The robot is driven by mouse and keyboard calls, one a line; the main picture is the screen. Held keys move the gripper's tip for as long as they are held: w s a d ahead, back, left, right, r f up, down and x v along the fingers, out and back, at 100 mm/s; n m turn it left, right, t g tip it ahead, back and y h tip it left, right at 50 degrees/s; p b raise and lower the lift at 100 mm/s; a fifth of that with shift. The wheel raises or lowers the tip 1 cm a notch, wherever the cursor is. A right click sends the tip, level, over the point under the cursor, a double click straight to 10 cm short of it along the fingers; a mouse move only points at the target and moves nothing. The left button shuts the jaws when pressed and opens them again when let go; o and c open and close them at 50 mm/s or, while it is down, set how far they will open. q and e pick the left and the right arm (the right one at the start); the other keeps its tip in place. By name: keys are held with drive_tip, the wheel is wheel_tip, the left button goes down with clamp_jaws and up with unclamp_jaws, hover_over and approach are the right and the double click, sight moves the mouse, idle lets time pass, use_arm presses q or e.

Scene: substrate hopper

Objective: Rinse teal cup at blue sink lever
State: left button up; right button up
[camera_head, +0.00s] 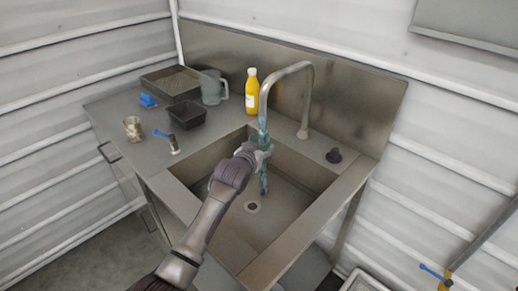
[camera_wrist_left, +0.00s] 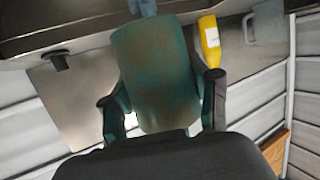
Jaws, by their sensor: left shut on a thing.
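The teal cup (camera_wrist_left: 155,75) fills the middle of the left wrist view, with brownish stains on its side. My left gripper (camera_head: 262,153) is shut on it, one finger on each side. In the head view the cup is small and mostly hidden by the gripper, above the sink basin and under the spout of the tall faucet (camera_head: 310,85). A bluish water stream (camera_head: 264,183) shows below the gripper and runs toward the drain. The blue sink lever (camera_head: 162,134) stands on the counter left of the basin. My right gripper is out of view.
A yellow bottle (camera_head: 252,92) stands behind the basin. A grey jug (camera_head: 212,88), a dark tub (camera_head: 187,114), a tray (camera_head: 168,82), a blue item (camera_head: 148,100) and a stained glass (camera_head: 133,128) stand on the left counter.

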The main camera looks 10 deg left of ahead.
use_arm(q)
drive_tip(key=shift+d, duration=0.15)
drive_tip(key=shift+s+d+p, duration=0.25)
drive_tip(key=shift+d+p, duration=0.1)
drive_tip(key=shift+d, duration=0.05)
drive_tip(key=shift+a, duration=0.1)
drive_tip(key=shift+w+a, duration=0.25)
drive_tip(key=shift+a, duration=0.25)
drive_tip(key=s+p, duration=0.1)
drive_tip(key=s+a+p, duration=0.1)
drive_tip(key=p, duration=0.1)
drive_tip(key=shift+s+r, duration=0.1)
drive_tip(key=shift+r, duration=0.05)
drive_tip(key=shift+s+a+p, duration=0.4)
drive_tip(key=shift+s+p, duration=0.25)
drive_tip(key=shift+s, duration=0.2)
drive_tip(key=shift+s+a+p, duration=0.35)
drive_tip(key=shift+s+p, duration=0.35)
drive_tip(key=shift+s, duration=0.15)
drive_tip(key=shift+s+a+p, duration=0.4)
drive_tip(key=shift+s+p, duration=0.25)
drive_tip(key=shift+s, duration=0.2)
